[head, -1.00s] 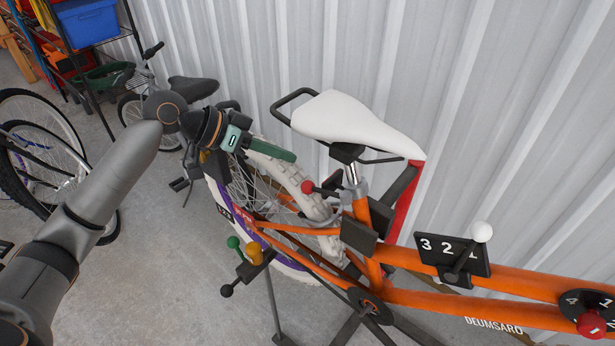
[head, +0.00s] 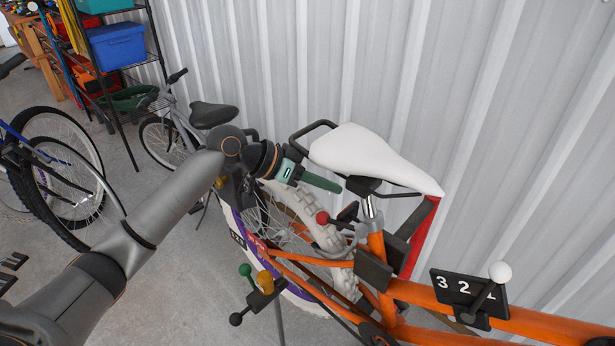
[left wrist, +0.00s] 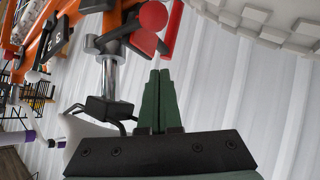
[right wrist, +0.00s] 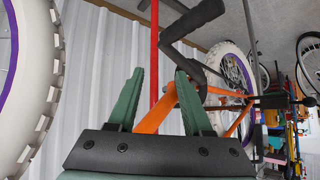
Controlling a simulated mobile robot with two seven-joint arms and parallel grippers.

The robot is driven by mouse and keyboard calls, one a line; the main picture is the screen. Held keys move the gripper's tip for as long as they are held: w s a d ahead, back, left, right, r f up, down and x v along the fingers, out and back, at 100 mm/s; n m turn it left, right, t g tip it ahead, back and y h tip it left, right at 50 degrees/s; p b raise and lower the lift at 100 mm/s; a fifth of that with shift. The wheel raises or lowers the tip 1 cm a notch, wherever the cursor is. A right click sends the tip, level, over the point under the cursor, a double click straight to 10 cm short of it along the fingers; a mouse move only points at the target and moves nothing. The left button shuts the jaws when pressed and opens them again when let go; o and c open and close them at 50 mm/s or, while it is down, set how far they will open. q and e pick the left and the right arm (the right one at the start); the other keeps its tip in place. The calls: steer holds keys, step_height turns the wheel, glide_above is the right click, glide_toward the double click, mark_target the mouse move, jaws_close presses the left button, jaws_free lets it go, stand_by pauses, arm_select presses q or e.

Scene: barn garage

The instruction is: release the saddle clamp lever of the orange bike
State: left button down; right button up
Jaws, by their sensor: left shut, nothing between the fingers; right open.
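The orange bike (head: 415,293) stands beside the wall with its white saddle (head: 365,155) on a silver seat post (head: 370,206). A red ball knob (head: 322,217) on a lever sits by the seat clamp, left of the post. My left gripper (head: 338,188) is shut and empty, above the red knob and below the saddle's left side.
A numbered black plate with a white-knobbed lever (head: 499,271) is on the top tube. Green and yellow knobs (head: 264,280) sit beside the rear wheel (head: 305,210). Other bikes (head: 60,180) and a shelf with a blue box (head: 117,48) stand left. The corrugated wall (head: 450,80) is close behind.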

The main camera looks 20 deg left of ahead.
mark_target(339, 225)
arm_select(q)
steer(key=f, duration=0.1)
steer(key=s+f, duration=0.1)
steer(key=f, duration=0.1)
steer(key=shift+s+a+f, duration=0.1)
steer(key=shift+s+f, duration=0.1)
steer(key=shift+s, duration=0.2)
